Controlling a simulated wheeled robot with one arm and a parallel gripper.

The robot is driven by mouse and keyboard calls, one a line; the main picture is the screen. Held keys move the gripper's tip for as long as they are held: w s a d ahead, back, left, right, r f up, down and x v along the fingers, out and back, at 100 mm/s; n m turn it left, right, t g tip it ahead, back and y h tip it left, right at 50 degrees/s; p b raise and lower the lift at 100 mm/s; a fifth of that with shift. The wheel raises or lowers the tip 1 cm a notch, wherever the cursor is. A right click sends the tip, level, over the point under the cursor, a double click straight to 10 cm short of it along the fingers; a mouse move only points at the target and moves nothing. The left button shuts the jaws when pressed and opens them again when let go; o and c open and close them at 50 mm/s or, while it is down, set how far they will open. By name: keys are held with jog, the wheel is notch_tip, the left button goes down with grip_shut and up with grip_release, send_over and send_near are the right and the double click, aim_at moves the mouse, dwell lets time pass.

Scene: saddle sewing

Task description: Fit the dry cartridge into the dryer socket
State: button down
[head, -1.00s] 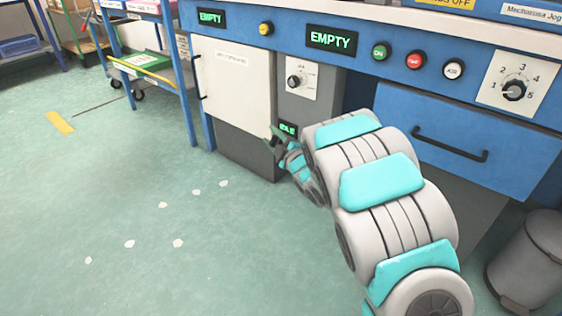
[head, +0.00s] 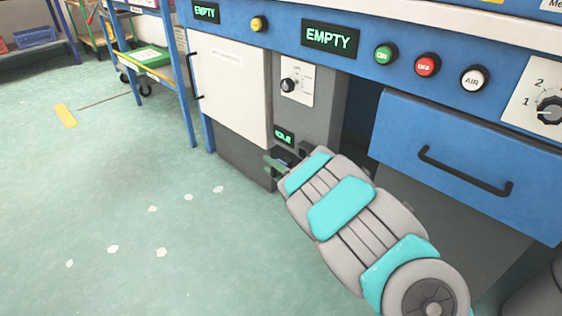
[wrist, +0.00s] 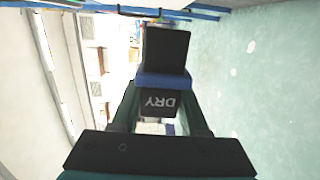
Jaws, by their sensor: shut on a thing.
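The dry cartridge (wrist: 162,102) is a dark block with a blue band and white "DRY" lettering, upside down in the wrist view. My gripper (wrist: 160,124) is shut on it, with one finger on each side. In the head view my gripper (head: 275,165) is small and partly hidden by my arm, low in front of the grey dryer panel (head: 319,103). The panel carries a dial and a small green-lit display (head: 284,136). The dryer socket cannot be made out clearly; my arm and gripper cover the area below the display. I cannot tell whether the cartridge touches the panel.
A white cabinet door (head: 228,85) with a black handle is left of the panel. A blue drawer (head: 470,160) with a black handle is to the right. A blue trolley (head: 150,70) stands farther left.

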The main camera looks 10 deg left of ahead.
jog(key=shift+s+d+f+b, duration=0.1)
jog(key=shift+f+b, duration=0.05)
jog(key=shift+b, duration=0.3)
jog(key=shift+w+d+b, duration=0.15)
jog(key=shift+w+d, duration=0.6)
jog(key=shift+w, duration=0.25)
jog(key=shift+w+d+b, duration=0.15)
jog(key=shift+w+d, duration=0.6)
jog(key=shift+w, duration=0.2)
jog(key=shift+b, duration=0.35)
jog(key=shift+w+d+r, duration=0.1)
jog(key=shift+w+d, duration=0.55)
jog(key=shift+w, duration=0.2)
jog(key=shift+w+d+r, duration=0.1)
jog(key=shift+w+d, duration=0.55)
jog(key=shift+w, duration=0.15)
dwell(0.9)
jog(key=shift+c, duration=1.7)
grip_release()
jog(key=shift+s, duration=0.1)
